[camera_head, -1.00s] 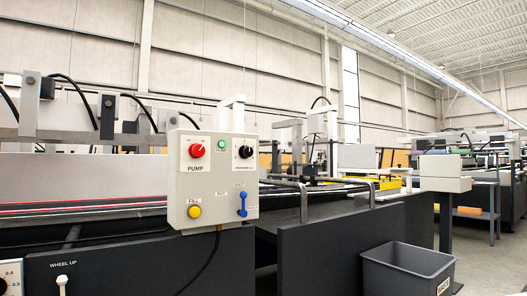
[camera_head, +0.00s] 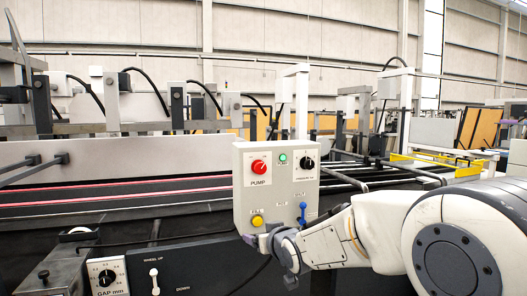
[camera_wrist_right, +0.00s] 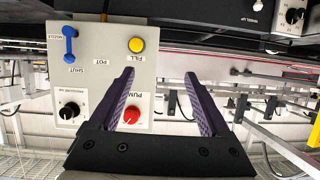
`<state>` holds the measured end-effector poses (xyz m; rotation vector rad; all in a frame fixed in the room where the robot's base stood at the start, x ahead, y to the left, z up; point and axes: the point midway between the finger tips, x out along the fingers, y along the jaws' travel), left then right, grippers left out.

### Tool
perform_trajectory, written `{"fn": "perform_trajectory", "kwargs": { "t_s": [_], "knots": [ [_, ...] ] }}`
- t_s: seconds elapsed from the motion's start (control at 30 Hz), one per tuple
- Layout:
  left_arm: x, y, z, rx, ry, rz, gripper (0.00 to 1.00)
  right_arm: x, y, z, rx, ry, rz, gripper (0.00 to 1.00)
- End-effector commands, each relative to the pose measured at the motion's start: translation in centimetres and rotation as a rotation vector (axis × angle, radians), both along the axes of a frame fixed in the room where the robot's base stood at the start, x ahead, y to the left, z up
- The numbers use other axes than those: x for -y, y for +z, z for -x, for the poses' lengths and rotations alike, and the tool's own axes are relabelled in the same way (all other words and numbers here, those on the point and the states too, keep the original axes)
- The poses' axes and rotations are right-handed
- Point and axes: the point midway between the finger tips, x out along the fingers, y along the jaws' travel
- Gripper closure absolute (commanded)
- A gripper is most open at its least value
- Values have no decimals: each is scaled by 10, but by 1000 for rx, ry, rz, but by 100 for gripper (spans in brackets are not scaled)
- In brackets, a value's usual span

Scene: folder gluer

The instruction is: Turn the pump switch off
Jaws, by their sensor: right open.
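The pump switch is a red rotary knob (camera_head: 258,167) on a white plate marked PUMP, at the upper left of a pale grey control box (camera_head: 243,205). Its pointer setting is too small to read surely. In the right wrist view, which is upside down, the red knob (camera_wrist_right: 130,115) shows beside one finger's inner side. My right gripper (camera_wrist_right: 160,75) is open and empty, its purple fingers apart. In the head view my right gripper (camera_head: 262,241) is low at the box's bottom edge, below the knob and near the yellow button. My left gripper is out of view.
The box also carries a yellow FILL button (camera_head: 257,221), a green button (camera_head: 282,158), a black knob (camera_head: 307,163) and a blue lever (camera_head: 303,212). A gap dial (camera_head: 107,277) and wheel switch (camera_head: 154,281) are lower left. Machine rails (camera_head: 120,190) run behind the box.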

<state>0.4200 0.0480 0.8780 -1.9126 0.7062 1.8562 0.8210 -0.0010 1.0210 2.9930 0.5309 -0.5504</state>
Motion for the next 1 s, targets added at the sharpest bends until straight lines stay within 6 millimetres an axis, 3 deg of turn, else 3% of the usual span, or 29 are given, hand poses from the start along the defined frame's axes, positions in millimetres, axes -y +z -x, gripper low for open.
{"fn": "perform_trajectory", "kwargs": {
  "t_s": [0.03,0.1,0.2,0.3,0.57,1.0],
  "knots": [
    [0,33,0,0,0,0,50,9,43,-22,68,-16,-23,19],
    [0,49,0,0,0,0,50,17,76,-44,158,-26,-51,19],
    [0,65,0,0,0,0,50,28,109,-64,255,-35,-81,19],
    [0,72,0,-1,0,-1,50,34,127,-74,315,-38,-100,19],
    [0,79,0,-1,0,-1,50,30,134,-99,346,-36,-109,19],
    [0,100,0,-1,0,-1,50,8,134,-165,346,-37,-108,19]
  ]
}}
